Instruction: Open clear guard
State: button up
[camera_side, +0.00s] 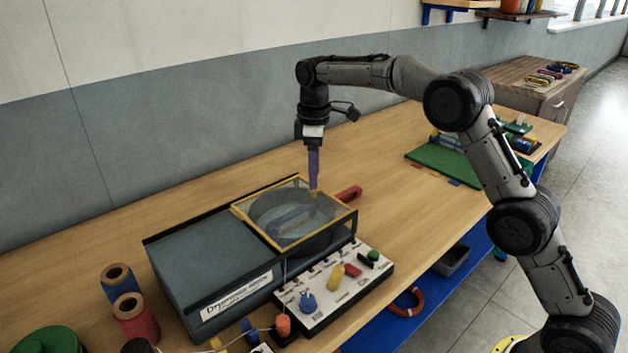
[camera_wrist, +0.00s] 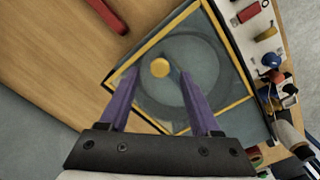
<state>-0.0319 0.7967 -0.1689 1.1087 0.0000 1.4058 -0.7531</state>
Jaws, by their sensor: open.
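The clear guard (camera_side: 272,215) is a see-through pane in a yellow frame. It lies flat over the round well of the grey machine (camera_side: 205,255), and it shows in the wrist view (camera_wrist: 205,60) too. A small yellow knob (camera_wrist: 160,68) appears on the guard. My gripper (camera_side: 313,190) points down over the guard, with purple fingers. In the wrist view my gripper (camera_wrist: 158,74) is open, its fingertips apart on either side of the knob. I cannot tell whether they touch the knob or pane.
A red handle (camera_side: 348,193) sticks out beside the guard. A control panel (camera_side: 330,290) with coloured knobs stands along the machine's front. Spools (camera_side: 135,315) stand at the left. A green mat (camera_side: 440,160) lies at the right. The bench behind the machine is clear.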

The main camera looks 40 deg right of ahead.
jog(key=shift+f, duration=1.4)
grip_shut()
jog(key=shift+r, duration=0.1)
dwell(0.4)
